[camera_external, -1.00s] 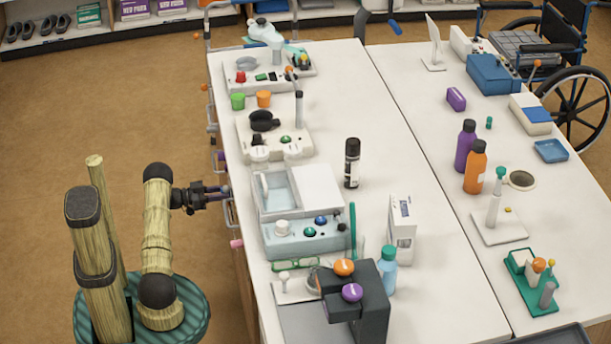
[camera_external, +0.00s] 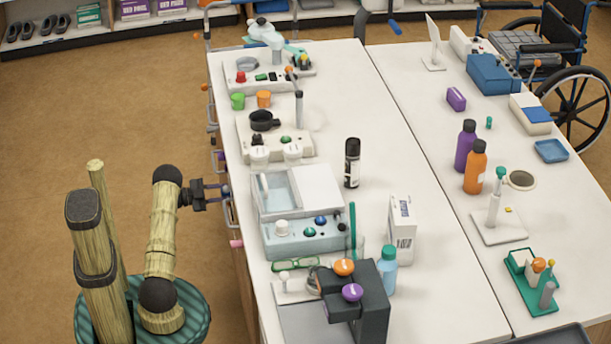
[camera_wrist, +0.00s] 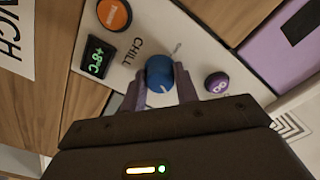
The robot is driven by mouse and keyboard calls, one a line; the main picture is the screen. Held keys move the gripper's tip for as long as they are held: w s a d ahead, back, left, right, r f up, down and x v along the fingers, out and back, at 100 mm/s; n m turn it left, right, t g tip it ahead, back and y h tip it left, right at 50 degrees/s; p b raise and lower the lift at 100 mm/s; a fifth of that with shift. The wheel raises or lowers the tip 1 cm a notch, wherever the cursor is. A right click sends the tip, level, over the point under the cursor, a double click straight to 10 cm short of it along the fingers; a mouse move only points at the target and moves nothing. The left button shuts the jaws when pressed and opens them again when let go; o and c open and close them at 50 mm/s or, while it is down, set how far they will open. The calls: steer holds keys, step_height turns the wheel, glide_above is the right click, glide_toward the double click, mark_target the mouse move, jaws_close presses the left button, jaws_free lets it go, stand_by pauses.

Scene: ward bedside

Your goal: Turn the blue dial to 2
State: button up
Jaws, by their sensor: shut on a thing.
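The blue dial (camera_wrist: 159,70) sits on a pale panel (camera_wrist: 205,55) in the wrist view, beside the printed word CHILL. A pale line shows on its lower part; I cannot read any numbers around it. My gripper (camera_wrist: 159,88) is shut on the blue dial, with one finger on each side of it. In the external view my gripper (camera_external: 226,191) is at the left side of the near table, where the dial is too small to make out clearly.
On the same panel are an orange round button (camera_wrist: 114,14), a green-lit display (camera_wrist: 96,58) and a purple knob (camera_wrist: 217,83). The white table (camera_external: 385,130) above holds several devices. Open floor (camera_external: 110,120) lies behind the arm.

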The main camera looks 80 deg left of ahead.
steer(key=shift+f, duration=0.1)
stand_by(0.4)
steer(key=o, duration=1)
steer(key=shift+s, duration=0.15)
steer(key=s+p, duration=0.3)
steer(key=s, duration=1.4)
steer(key=shift+s, duration=0.1)
